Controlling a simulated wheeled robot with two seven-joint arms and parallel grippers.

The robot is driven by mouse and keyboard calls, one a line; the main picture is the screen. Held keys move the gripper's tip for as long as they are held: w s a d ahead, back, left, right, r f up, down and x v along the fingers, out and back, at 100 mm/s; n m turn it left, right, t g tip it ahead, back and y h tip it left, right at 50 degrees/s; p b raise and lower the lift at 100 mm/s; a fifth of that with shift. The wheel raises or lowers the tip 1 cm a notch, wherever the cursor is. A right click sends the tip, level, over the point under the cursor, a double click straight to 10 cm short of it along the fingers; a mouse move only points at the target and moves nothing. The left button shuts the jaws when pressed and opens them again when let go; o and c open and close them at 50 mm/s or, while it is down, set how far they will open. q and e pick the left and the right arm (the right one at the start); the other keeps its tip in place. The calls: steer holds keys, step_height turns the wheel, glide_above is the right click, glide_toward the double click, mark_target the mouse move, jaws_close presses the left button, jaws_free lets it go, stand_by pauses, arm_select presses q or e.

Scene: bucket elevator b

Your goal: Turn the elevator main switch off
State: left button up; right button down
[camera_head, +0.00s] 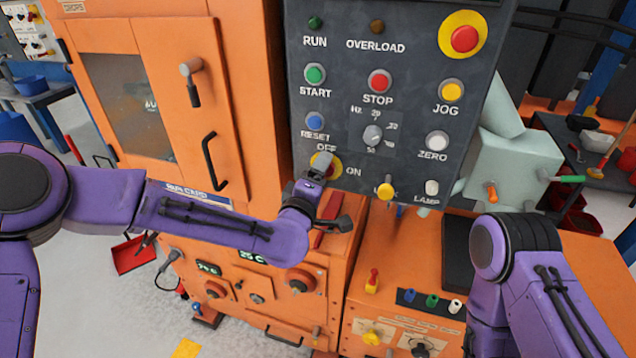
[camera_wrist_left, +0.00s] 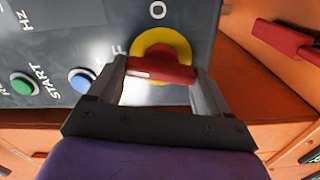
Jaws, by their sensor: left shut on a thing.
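The main switch is a red handle on a yellow round plate (camera_head: 336,168), between the OFF and ON marks low on the dark grey panel (camera_head: 345,90). My left gripper (camera_head: 321,163) is at the switch and hides most of the handle in the head view. In the left wrist view the red handle (camera_wrist_left: 160,70) lies between the two fingers, and the yellow plate (camera_wrist_left: 163,38) shows behind it. The gripper is shut on the handle. I cannot tell from the head view which mark the handle points to. My right arm shows at the lower right, but its gripper is out of view.
A blue RESET button (camera_head: 315,121) sits just above the switch, and a yellow knob (camera_head: 386,189) is to its right. A red emergency button (camera_head: 464,38) is at the panel's top right. The orange machine housing (camera_head: 255,100) stands left of the panel, with a black door handle (camera_head: 214,162).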

arm_select(q)
steer(key=shift+f+n+b, duration=0.15)
steer(key=shift+n+b, duration=0.55)
steer(key=shift+n, duration=0.5)
steer(key=o, duration=1)
steer(key=b+v, duration=0.3)
steer(key=v, duration=0.7)
steer(key=shift+s+a, duration=0.1)
steer(key=shift+s, duration=0.15)
